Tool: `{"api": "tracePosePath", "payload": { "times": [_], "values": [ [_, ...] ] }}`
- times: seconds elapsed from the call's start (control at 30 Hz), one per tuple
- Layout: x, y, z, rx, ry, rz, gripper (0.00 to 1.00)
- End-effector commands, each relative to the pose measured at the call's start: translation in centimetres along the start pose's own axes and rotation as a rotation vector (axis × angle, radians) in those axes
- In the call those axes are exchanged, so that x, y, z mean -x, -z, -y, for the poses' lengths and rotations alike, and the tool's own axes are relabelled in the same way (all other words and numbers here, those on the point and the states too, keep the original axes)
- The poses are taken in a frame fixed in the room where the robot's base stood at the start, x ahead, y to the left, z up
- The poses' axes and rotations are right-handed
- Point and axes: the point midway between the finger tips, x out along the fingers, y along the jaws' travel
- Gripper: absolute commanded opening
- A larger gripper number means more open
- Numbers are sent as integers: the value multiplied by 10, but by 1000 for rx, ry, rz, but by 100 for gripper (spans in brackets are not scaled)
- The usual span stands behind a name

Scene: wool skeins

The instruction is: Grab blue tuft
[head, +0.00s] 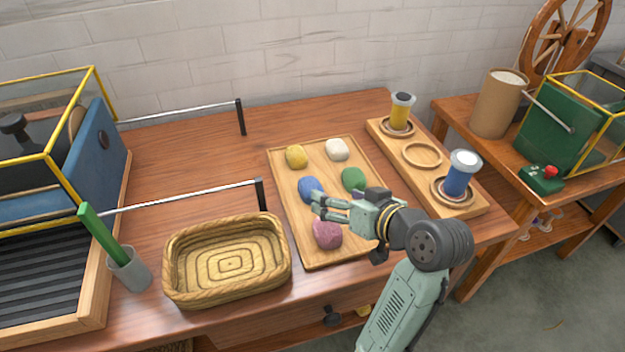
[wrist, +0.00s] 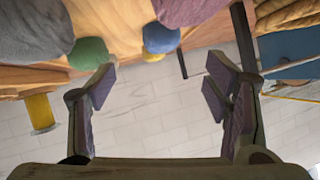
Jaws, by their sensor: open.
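The blue tuft (head: 309,188) lies in the left column of a wooden tray (head: 314,266), between the yellow and pink tufts. In the wrist view the blue tuft (wrist: 160,38) is at the top middle, partly hidden behind the pink tuft. My gripper (head: 317,206) is open, its fingers pointing left at the near side of the blue tuft in the head view. In the wrist view my gripper (wrist: 160,84) has its fingers wide apart with nothing between them. The blue tuft appears beyond the fingertips; I cannot tell whether they touch it.
A yellow tuft (head: 296,156), white tuft (head: 337,149), green tuft (head: 353,180) and pink tuft (head: 327,234) share the tray. A woven basket (head: 227,262) stands left; a spool board (head: 423,156) stands right.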

Motion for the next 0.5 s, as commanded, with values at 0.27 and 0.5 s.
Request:
{"api": "tracePosePath", "payload": {
  "times": [0.27, 0.5],
  "values": [
    [-41, 0, 2, 0, 3, 1, 71],
    [-63, 3, 3, 0, 4, 3, 71]
  ]
}}
